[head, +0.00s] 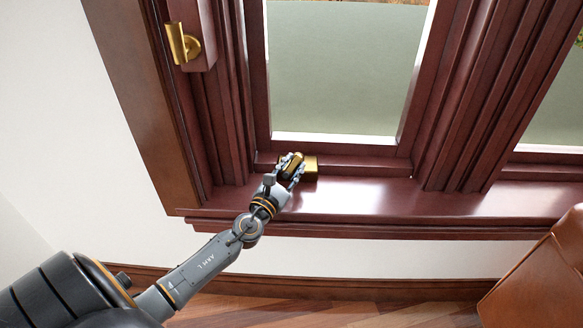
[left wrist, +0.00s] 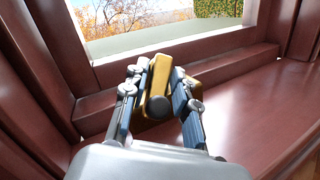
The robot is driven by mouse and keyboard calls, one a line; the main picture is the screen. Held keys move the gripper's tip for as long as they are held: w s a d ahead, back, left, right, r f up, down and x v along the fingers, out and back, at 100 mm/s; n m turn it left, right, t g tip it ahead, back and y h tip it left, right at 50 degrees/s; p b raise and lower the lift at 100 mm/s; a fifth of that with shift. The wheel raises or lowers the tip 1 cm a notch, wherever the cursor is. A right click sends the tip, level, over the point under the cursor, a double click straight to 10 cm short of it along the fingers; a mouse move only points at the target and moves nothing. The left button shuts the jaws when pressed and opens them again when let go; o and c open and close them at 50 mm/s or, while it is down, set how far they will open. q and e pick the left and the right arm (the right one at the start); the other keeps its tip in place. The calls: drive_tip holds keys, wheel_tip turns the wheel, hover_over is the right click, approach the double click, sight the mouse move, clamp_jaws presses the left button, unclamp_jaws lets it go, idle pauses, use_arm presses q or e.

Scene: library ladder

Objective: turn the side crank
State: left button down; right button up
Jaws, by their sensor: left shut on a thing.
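The side crank (head: 311,168) is a small brass piece low on the dark red window frame, just above the sill. My left gripper (head: 291,166) reaches it from the lower left and is shut on its brass handle. In the left wrist view, the two fingers of my left gripper (left wrist: 160,100) stand on either side of the crank handle (left wrist: 157,105), which has a dark round end. The crank's brass base shows behind the fingers, partly hidden by them. My right gripper is in neither view.
A brass latch (head: 183,44) sits on the left side of the window frame. The glossy sill (head: 380,196) is bare to the right of the crank. A brown leather-like piece of furniture (head: 540,268) stands at the lower right. A white wall lies below the sill.

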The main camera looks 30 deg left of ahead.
use_arm(q)
drive_tip(key=c, duration=1.1)
unclamp_jaws()
drive_tip(key=shift+o, duration=0.2)
drive_tip(key=shift+s, duration=0.1)
drive_tip(key=s+d+f, duration=0.1)
drive_tip(key=s, duration=1)
drive_tip(key=shift+s+d, duration=0.15)
drive_tip(key=shift+s, duration=0.2)
drive_tip(key=shift+f, duration=0.1)
